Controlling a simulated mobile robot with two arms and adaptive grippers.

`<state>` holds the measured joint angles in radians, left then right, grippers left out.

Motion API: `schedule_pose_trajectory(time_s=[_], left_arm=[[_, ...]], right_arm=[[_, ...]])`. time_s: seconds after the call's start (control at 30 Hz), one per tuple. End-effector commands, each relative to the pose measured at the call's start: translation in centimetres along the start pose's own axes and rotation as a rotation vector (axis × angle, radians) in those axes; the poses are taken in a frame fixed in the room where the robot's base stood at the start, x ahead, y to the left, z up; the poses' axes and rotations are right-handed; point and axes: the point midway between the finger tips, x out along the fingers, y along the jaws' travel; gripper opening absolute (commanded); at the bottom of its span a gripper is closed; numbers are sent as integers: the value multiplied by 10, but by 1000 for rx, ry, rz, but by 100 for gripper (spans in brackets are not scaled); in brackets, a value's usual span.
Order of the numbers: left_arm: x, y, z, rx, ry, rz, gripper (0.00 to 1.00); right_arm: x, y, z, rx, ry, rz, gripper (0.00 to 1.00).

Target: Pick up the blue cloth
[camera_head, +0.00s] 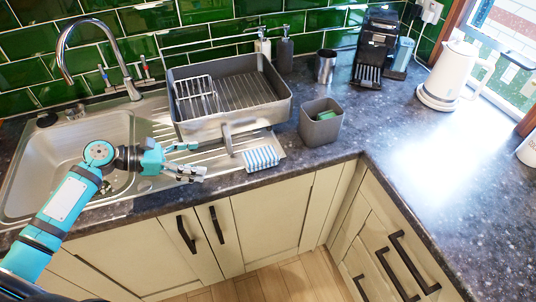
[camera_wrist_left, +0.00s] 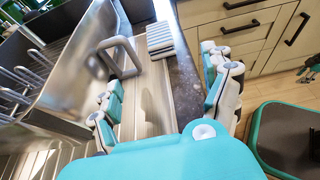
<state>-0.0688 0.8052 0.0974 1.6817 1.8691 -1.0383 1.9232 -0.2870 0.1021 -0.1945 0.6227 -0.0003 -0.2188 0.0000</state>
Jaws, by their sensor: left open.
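The blue cloth (camera_head: 260,158) is a folded blue-and-white striped piece lying on the right end of the sink's draining board, near the counter's front edge. It also shows in the left wrist view (camera_wrist_left: 160,38), beyond my fingers. My left gripper (camera_head: 198,161) is open and empty over the draining board, to the left of the cloth and apart from it. In the left wrist view its two fingers (camera_wrist_left: 165,82) stand wide apart. A small teal and dark part at the right edge of that view looks like my right gripper (camera_wrist_left: 311,65); its jaws are unclear.
A grey bin (camera_head: 320,125) holding something green is right of the cloth. A white kettle (camera_head: 452,75) stands farther right. The right counter is mostly clear.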

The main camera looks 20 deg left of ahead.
Motion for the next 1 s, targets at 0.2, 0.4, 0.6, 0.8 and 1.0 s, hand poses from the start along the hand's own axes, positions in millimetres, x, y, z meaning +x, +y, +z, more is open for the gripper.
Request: schedule_pose_trajectory(time_s=[0.2, 0.4, 0.6, 0.8, 1.0], left_arm=[[49, 0, 4, 1, -4, 0, 83], [81, 0, 2, 4, -1, 0, 83], [94, -1, 0, 3, 0, -1, 83], [125, -1, 2, 2, -1, -2, 83], [146, 0, 0, 4, 1, 0, 83]], right_arm=[[-13, -31, 11, 6, -17, -37, 39], [-18, -33, 13, 2, -21, -40, 39], [-18, -17, 8, 2, -14, -21, 39], [-24, -14, 6, 4, -12, -17, 39], [-26, -14, 6, 4, -12, -18, 39]])
